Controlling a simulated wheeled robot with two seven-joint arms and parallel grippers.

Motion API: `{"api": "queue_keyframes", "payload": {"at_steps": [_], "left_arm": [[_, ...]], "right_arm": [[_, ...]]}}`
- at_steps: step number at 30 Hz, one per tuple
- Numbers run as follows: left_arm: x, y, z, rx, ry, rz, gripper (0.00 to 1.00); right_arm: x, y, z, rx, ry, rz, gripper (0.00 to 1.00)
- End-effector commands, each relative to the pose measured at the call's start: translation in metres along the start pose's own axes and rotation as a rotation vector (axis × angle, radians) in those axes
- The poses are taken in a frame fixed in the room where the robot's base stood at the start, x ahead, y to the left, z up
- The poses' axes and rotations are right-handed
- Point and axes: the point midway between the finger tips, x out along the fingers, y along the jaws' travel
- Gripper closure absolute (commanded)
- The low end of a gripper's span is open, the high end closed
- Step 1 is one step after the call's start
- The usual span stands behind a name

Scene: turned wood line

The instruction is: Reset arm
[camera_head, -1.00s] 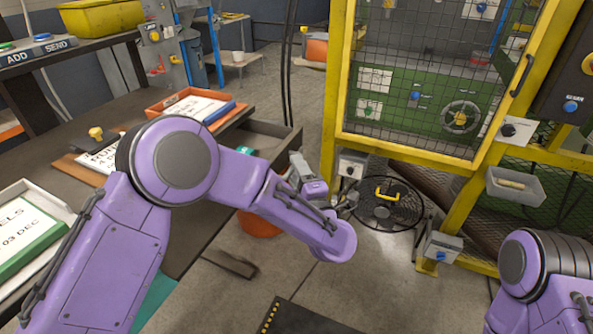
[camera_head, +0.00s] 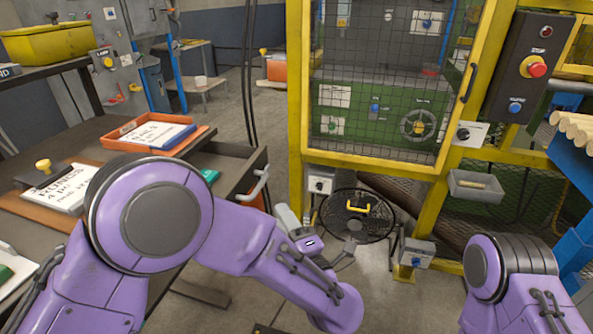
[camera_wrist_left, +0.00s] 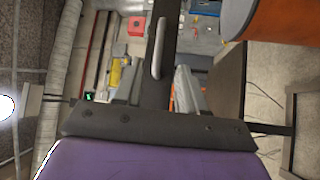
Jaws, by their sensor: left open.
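My left arm is purple and comes in from the lower left in the head view, bent at a large round joint. Its left gripper (camera_head: 320,230) hangs over the floor to the right of the open drawer, partly hidden behind the forearm. In the left wrist view the two grey fingers (camera_wrist_left: 158,78) stand apart with nothing held between them. A pale drawer handle (camera_wrist_left: 158,48) shows beyond the gap. My right arm shows only as a purple joint at the lower right of the head view; its gripper is out of view.
An open drawer (camera_head: 232,170) with a handle (camera_head: 260,185) sticks out from the workbench. An orange tray (camera_head: 117,143) with a labelled card lies on the bench. Bare floor lies between.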

Motion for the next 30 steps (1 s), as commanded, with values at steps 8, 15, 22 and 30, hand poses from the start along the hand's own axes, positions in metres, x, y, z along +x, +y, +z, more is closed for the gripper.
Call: {"api": "queue_keyframes", "payload": {"at_steps": [8, 15, 22, 30], "left_arm": [[0.0, -0.076, 0.021, 0.443, -0.441, -0.035, 0.6], [-0.045, -0.258, -0.093, 0.968, -0.84, -0.4, 0.6], [-0.126, -0.346, -0.244, 1.214, -1.037, -0.81, 0.6], [-0.166, -0.367, -0.31, 1.271, -1.04, -0.995, 0.6]], "right_arm": [[-0.001, 0.0, 0.0, 0.0, 0.0, 0.0, 0.57], [-0.005, 0.0, -0.002, 0.0, 0.0, 0.0, 0.57], [-0.008, 0.001, -0.003, 0.0, 0.0, 0.0, 0.57], [-0.009, 0.001, -0.004, 0.0, 0.0, 0.0, 0.57]]}}
